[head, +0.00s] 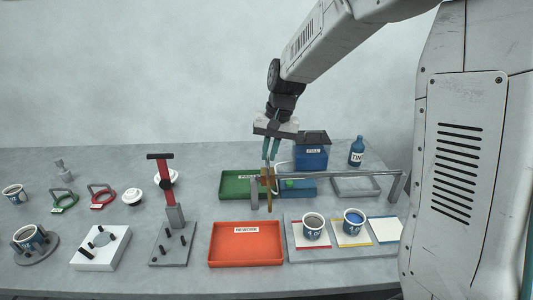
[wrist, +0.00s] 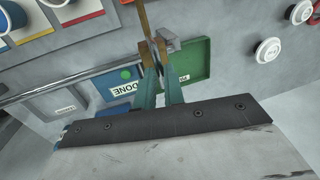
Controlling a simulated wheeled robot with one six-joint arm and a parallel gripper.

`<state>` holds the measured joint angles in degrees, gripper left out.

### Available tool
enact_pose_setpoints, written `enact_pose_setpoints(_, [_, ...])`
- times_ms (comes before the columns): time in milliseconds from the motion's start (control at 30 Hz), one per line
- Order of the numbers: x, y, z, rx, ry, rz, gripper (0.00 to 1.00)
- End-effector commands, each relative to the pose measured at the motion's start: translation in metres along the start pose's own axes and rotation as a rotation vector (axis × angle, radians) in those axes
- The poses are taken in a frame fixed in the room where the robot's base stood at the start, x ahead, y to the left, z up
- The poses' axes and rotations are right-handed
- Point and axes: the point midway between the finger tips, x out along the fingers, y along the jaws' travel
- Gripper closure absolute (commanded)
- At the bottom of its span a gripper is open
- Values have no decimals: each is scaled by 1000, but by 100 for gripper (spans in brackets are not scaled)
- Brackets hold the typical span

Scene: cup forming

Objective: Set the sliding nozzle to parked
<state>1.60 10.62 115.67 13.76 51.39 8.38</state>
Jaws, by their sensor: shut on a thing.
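The sliding nozzle (head: 268,186) is a tan-brown piece at the left end of the grey rail (head: 345,173), close beside the grey end post (head: 254,193). Its long narrow part hangs down in front of the rail. My gripper (head: 268,164) reaches down from above with teal fingers, shut on the nozzle's upper part. In the wrist view, my gripper (wrist: 157,68) is around the tan block, and the nozzle's brown stem (wrist: 146,22) runs to the top edge. The fingers partly hide the block. I see no legible parked mark.
A blue box with a green button (head: 290,184) sits behind the rail. A green tray (head: 235,185) lies behind left, an orange rework tray (head: 246,256) in front. Cups (head: 313,226) stand on coloured pads at front right. A red-handled press (head: 165,190) stands to the left.

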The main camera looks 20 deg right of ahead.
Motion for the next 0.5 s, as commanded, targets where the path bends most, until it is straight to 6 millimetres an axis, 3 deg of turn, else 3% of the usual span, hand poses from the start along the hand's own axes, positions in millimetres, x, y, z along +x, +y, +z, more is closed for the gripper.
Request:
enact_pose_setpoints(333, [0, -5, -1, -1, 5, -5, 100])
enact_pose_setpoints(400, [0, -5, -1, -2, 5, -4, 73])
enact_pose_setpoints(433, [0, -5, -1, -2, 5, -4, 67])
enact_pose_setpoints(500, [0, -4, -1, -1, 4, -4, 67])
